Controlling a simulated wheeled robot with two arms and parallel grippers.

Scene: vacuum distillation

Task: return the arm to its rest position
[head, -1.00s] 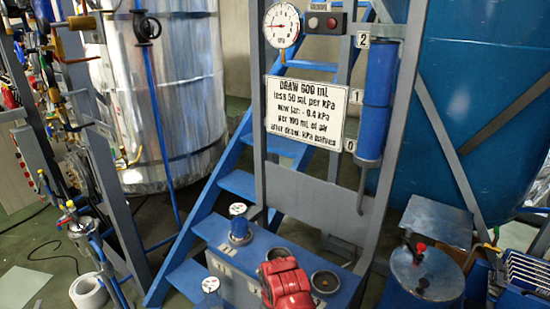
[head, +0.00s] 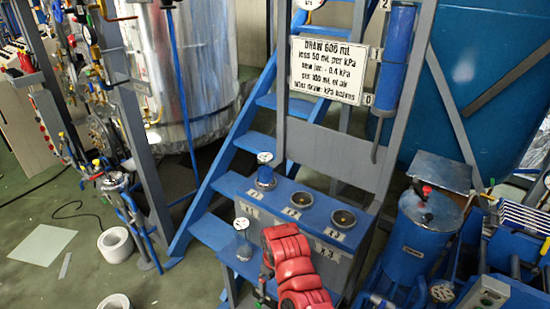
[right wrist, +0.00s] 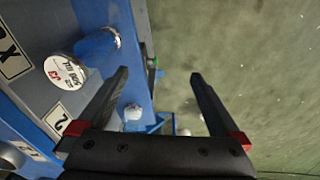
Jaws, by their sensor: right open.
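My right arm (head: 290,265) shows in the head view as a red segmented link at the bottom middle, in front of the blue stepped bench (head: 230,200). In the right wrist view my right gripper (right wrist: 160,78) has its two black fingers spread wide with nothing between them. Beyond the fingers are the bench side and the green floor. A labelled jar (right wrist: 66,71) stands left of the fingers, apart from them. My left gripper is not in view.
The bench holds a jar with a round white top (head: 265,172), another lower down (head: 242,238), and two round sockets (head: 343,218). A sign (head: 327,68) hangs above. A blue canister (head: 412,238) stands right. Open floor (head: 35,190) lies left, with white rings (head: 115,244).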

